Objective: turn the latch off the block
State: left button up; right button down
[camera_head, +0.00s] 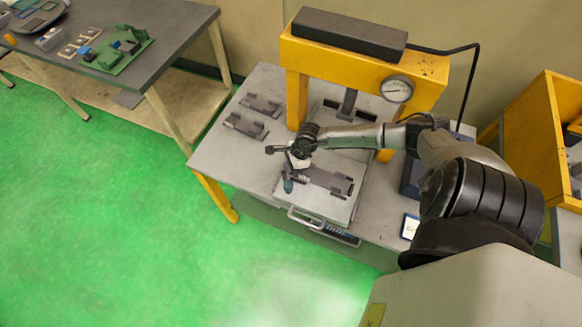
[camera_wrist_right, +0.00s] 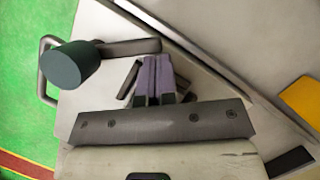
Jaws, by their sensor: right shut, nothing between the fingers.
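The latch shows in the wrist view as a dark flat bar (camera_wrist_right: 130,47) with a thick teal knob (camera_wrist_right: 70,66) at its left end. In the head view the teal knob (camera_head: 288,186) stands at the left edge of the pale plate. The grey block (camera_head: 328,180) lies on that plate, partly hidden by my right gripper. My right gripper (camera_head: 299,166) is shut and empty over the block's left end, close to the knob. In the wrist view its fingertips (camera_wrist_right: 154,66) are together just below the bar's right end; I cannot tell if they touch it. My left gripper is not in view.
A yellow press (camera_head: 366,62) with a gauge (camera_head: 397,89) stands behind the plate. Loose grey parts (camera_head: 245,125) lie on the table's left. A metal handle (camera_head: 305,218) sticks out at the plate's front. A yellow crate (camera_head: 535,130) is at the right. Another bench (camera_head: 165,50) stands far left.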

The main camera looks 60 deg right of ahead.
jog(key=shift+w+f, duration=0.1)
jog(key=shift+w+a+n+b, duration=0.15)
jog(key=shift+n+b, duration=0.25)
jog(key=shift+b, duration=0.25)
jog(key=w+a+n+g+b, duration=0.1)
jog(key=n+b, duration=0.1)
jog(key=b, duration=0.1)
jog(key=w+a+n+b, duration=0.1)
jog(key=n+b, duration=0.1)
jog(key=b, duration=0.1)
jog(key=w+a+n+g+y+b, duration=0.1)
jog(key=n+b, duration=0.1)
jog(key=b, duration=0.2)
jog(key=shift+w+f+n+g, duration=0.1)
jog(key=shift+f+n+g, duration=0.1)
jog(key=shift+n+g, duration=0.15)
jog(key=shift+w+a+r+n+g+b, duration=0.2)
jog(key=shift+a+n+b, duration=0.35)
jog(key=shift+n+b, duration=0.45)
jog(key=shift+a, duration=0.15)
jog(key=shift+n+g, duration=0.25)
